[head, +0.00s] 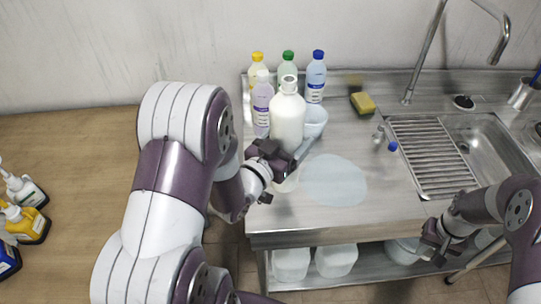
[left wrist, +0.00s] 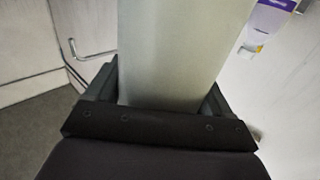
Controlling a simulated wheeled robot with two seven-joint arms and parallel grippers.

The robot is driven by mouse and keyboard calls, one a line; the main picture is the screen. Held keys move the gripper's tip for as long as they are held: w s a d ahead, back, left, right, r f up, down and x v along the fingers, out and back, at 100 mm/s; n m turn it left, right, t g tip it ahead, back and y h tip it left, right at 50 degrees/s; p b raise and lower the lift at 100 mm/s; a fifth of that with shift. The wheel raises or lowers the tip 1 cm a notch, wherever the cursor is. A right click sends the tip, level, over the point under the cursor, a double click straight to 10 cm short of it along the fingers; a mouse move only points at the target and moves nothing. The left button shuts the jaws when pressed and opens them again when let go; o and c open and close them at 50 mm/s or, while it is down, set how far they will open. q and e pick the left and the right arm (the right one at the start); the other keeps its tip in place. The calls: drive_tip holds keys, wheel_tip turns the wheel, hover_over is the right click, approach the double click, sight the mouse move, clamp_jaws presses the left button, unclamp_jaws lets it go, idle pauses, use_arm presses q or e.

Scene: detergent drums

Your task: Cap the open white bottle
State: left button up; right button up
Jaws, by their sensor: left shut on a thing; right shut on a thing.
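The large white bottle (head: 288,118) stands upright at the left part of the steel counter, its neck bare on top. My left gripper (head: 278,160) is shut on its lower body; in the left wrist view the pale bottle body (left wrist: 185,55) fills the space between the fingers. My right gripper (head: 437,246) is low at the right, in front of the counter's front edge and well apart from the bottle. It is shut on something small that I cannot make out. I cannot pick out a loose cap for the white bottle.
Yellow-capped (head: 257,65), green-capped (head: 288,66) and blue-capped (head: 315,78) bottles, a lilac bottle (head: 262,104) and a pale bowl (head: 315,121) crowd the white bottle. A sponge (head: 363,103), a small blue-topped item (head: 392,146) and the sink (head: 480,145) lie right. A pale round patch (head: 333,180) is clear.

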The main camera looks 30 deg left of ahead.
use_arm(q)
drive_tip(key=a+f, duration=0.1)
drive_tip(key=a, duration=0.2)
drive_tip(key=a+f, duration=0.1)
drive_tip(key=shift+s+a+f, duration=0.2)
drive_tip(key=shift+a+f, duration=0.05)
drive_tip(key=shift+f, duration=0.05)
use_arm(e)
drive_tip(key=shift+f, duration=0.1)
use_arm(q)
wheel_tip(320, 180, down, 4)
idle(0.3)
